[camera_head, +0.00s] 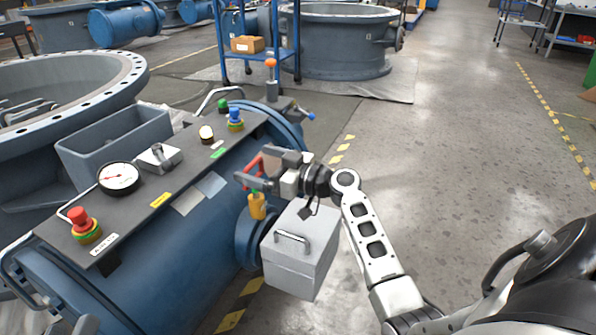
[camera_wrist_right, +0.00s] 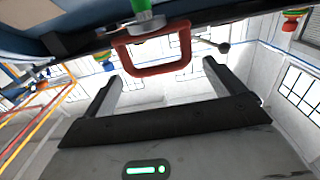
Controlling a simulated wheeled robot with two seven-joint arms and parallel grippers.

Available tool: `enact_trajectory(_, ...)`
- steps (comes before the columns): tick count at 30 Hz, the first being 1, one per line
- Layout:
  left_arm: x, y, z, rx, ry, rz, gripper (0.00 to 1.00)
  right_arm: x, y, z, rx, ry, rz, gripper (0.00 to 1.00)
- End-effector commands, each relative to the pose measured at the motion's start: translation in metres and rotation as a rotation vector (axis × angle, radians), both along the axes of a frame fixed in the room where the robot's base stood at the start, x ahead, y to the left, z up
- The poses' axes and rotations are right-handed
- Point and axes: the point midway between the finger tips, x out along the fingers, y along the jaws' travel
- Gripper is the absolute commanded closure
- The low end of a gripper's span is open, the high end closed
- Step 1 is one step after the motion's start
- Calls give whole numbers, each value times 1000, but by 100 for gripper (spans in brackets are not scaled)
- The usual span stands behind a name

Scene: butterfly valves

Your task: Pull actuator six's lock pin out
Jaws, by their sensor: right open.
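The red U-shaped pin handle (camera_head: 254,164) is at the right side of the blue actuator (camera_head: 180,262), just below its dark top panel. In the right wrist view the red handle (camera_wrist_right: 152,70) hangs beside a green part (camera_wrist_right: 145,22). My right gripper (camera_head: 251,167) comes in from the right with its fingers apart around the handle area. In the right wrist view its two fingers (camera_wrist_right: 161,74) stand either side of the handle, with gaps to both. The pin's shaft is hidden. The actuator's label is too small to read. My left gripper is not in view.
A yellow fitting (camera_head: 257,206) sits below the handle, above a grey box (camera_head: 300,250). The dark panel (camera_head: 150,195) carries a gauge (camera_head: 118,178), a red button (camera_head: 79,220) and a blue knob (camera_head: 235,116). The floor to the right is clear.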

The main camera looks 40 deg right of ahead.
Motion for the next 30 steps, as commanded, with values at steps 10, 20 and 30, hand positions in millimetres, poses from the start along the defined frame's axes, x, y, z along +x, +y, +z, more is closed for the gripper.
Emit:
enact_trajectory(10,-13,-3,-18,-43,155,-10,64,-75,-38,0,0,1,-1,6)
enact_trajectory(20,-12,-2,-20,-22,150,-4,64,-106,-54,1,0,-2,1,6)
enact_trajectory(30,-11,-2,-20,-19,146,-6,64,-107,-54,1,0,-3,0,6)
